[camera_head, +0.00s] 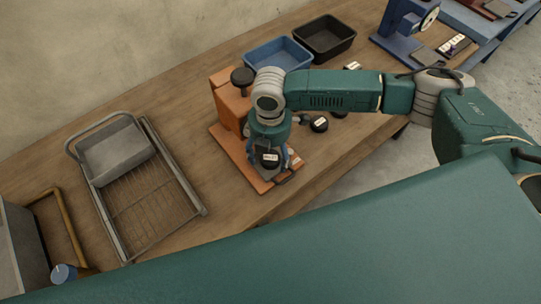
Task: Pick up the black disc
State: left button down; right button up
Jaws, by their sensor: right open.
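Several small black discs with white labels are in view. One black disc (270,159) shows at my right gripper, over the orange base plate of a press-like device (229,99). Another black disc (319,124) lies on the wooden table just right of the gripper, and a further one (340,113) is partly hidden under my right arm. My right gripper (271,168) is open and points down, with its fingers beside the labelled disc at the base plate. I cannot tell whether the fingers touch it. My left gripper is not in view.
A blue bin (279,53) and a black bin (324,38) stand behind the arm. A grey metal tray (116,153) on a wire rack (150,205) lies at left. A dark blue machine (402,20) stands at the far right. Wood between rack and device is clear.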

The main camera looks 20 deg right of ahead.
jog(key=shift+f, duration=0.4)
jog(key=shift+c, duration=0.5)
jog(key=c, duration=1.3)
jog(key=shift+r, duration=0.15)
